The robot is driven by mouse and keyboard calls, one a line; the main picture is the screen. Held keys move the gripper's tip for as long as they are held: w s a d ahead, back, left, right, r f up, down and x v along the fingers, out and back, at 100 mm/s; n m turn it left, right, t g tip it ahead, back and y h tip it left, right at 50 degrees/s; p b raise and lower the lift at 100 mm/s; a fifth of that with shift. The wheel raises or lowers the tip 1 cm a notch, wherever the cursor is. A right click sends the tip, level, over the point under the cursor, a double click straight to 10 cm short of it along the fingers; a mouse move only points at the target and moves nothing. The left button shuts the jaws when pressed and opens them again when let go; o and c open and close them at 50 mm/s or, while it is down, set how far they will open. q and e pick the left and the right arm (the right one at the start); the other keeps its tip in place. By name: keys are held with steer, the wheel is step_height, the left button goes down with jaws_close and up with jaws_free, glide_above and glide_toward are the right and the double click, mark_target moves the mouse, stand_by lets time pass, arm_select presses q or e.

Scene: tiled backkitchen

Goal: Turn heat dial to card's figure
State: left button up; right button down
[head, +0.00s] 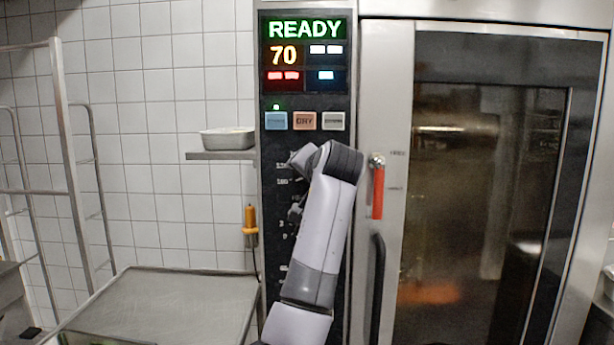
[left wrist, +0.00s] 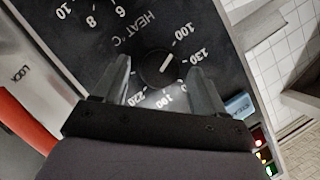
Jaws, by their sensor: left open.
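The heat dial (left wrist: 158,70) is a round black knob with a light pointer line, on the dark panel marked HEAT °C in the left wrist view. Its line slants to the upper right, roughly toward the space between the printed 100 and 130. My left gripper (left wrist: 160,65) is open, one finger on each side of the dial; contact cannot be told. In the head view my left arm covers the dial and most of the printed scales. The oven display (head: 304,53) reads READY and 70. No card can be made out in either view. My right gripper is not in view.
The oven door (head: 480,180) with its red handle (head: 378,190) is right of the panel. An orange-handled probe (head: 250,220) hangs at the panel's left. A wall shelf holds a metal pan (head: 228,138). A steel table (head: 170,300) stands at lower left, beside a rack (head: 66,150).

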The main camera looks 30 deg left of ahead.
arm_select(q)
steer(key=b+v, duration=0.1)
steer(key=v, duration=0.5)
steer(key=shift+s+d+b, duration=0.15)
steer(key=shift+d+b, duration=0.05)
steer(key=shift+b, duration=0.1)
steer(key=shift+r, duration=0.1)
